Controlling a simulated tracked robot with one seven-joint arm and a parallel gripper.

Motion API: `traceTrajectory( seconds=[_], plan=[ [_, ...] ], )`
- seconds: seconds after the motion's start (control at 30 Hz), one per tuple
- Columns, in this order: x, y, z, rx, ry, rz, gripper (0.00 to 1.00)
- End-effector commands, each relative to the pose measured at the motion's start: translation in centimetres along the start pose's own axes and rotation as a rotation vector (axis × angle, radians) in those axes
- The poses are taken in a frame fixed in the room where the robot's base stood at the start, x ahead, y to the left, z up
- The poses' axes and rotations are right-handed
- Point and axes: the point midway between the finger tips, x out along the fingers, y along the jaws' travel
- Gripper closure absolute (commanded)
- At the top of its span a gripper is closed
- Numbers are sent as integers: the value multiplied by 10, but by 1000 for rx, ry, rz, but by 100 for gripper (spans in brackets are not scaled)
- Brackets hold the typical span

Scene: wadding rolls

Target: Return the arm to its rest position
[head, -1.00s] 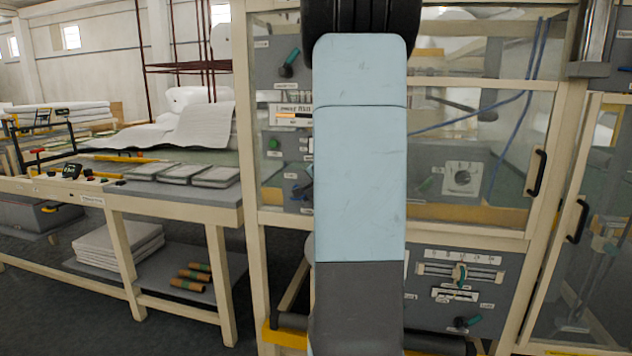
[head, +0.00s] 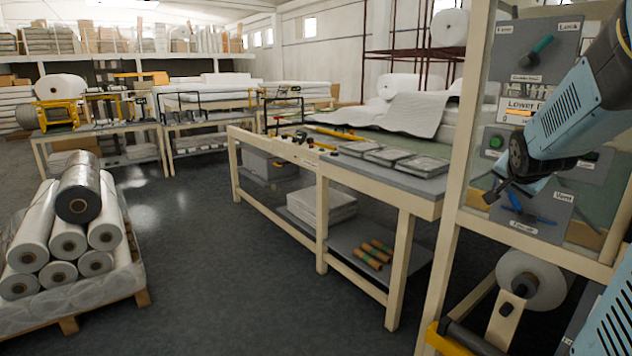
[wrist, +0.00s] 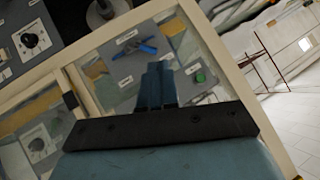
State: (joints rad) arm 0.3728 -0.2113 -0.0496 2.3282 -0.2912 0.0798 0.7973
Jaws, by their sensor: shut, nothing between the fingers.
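My arm (head: 575,115), pale blue with a dark wrist, reaches in from the right in the head view. My gripper (head: 499,192) is at its lower left end, in front of the machine's control panel (head: 547,92). In the wrist view the narrow blue fingers of my gripper (wrist: 155,70) are together, with nothing visible between them. A blue handle (wrist: 148,47) on the panel shows beyond the fingertips. Whether the fingers touch the panel cannot be told.
A cream-framed machine (head: 452,190) stands close on the right, with a white roll (head: 533,278) low inside. A workbench (head: 405,195) with grey pads is at centre right. A pallet of wrapped rolls (head: 67,235) stands at left. The dark floor (head: 215,265) between is open.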

Motion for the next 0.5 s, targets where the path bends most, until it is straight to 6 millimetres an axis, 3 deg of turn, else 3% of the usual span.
traceTrajectory(
  seconds=[0.03, 0.2, 0.5],
  plan=[
    [-18, -8, 11, -47, -24, -3, 100],
    [-69, -20, 54, -215, -131, -4, 100],
    [-161, -20, 134, -531, -336, -65, 100]
  ],
)
